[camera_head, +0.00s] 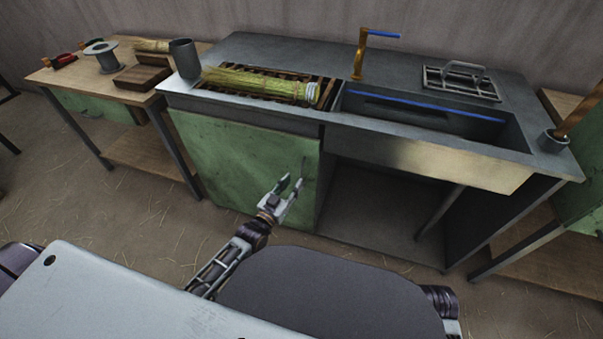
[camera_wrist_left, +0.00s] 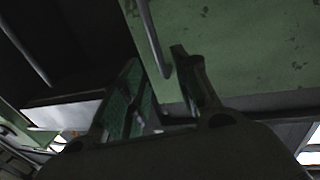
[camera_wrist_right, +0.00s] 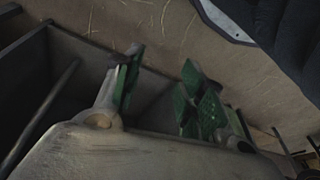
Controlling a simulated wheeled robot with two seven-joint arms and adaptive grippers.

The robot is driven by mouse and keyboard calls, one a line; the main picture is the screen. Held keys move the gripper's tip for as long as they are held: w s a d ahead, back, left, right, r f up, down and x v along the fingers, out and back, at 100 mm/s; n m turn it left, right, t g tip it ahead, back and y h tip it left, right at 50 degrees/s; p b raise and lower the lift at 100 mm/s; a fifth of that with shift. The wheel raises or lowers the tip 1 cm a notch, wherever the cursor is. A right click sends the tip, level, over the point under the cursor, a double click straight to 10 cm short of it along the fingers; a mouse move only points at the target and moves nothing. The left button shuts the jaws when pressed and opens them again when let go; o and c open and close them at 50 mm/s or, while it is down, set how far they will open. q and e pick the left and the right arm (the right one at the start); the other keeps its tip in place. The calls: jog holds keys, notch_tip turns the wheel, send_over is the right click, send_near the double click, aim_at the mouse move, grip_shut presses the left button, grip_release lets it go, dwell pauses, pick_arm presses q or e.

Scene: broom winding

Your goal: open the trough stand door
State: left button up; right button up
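The trough stand (camera_head: 362,92) is a dark metal unit with a green door (camera_head: 240,165) on its front left, which looks shut. A thin metal handle (camera_head: 304,168) is upright near the door's right edge. My left gripper (camera_head: 291,182) is open in front of the door, close to the handle. In the left wrist view the handle (camera_wrist_left: 151,35) runs down into the gap between the open fingers (camera_wrist_left: 157,62); I cannot tell whether they touch it. My right gripper (camera_wrist_right: 162,62) is open and empty in the right wrist view; in the head view its fingers are hidden.
A straw bundle (camera_head: 255,84) lies on the rack on the stand, with a grey cup (camera_head: 185,58) beside it. The sink basin (camera_head: 430,112) is at right, over an open bay (camera_head: 385,200). A wooden table (camera_head: 75,75) stands left. The straw-strewn floor (camera_head: 110,235) before the door is clear.

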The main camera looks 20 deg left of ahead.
aim_at(301, 173)
pick_arm(q)
jog(key=shift+b+x, duration=0.85)
jog(key=shift+x, duration=2.6)
pick_arm(e)
jog(key=shift+a+r+t, duration=0.2)
jog(key=shift+r+t, duration=0.1)
jog(key=shift+r, duration=1.05)
pick_arm(q)
grip_shut()
pick_arm(e)
jog(key=shift+s, duration=0.1)
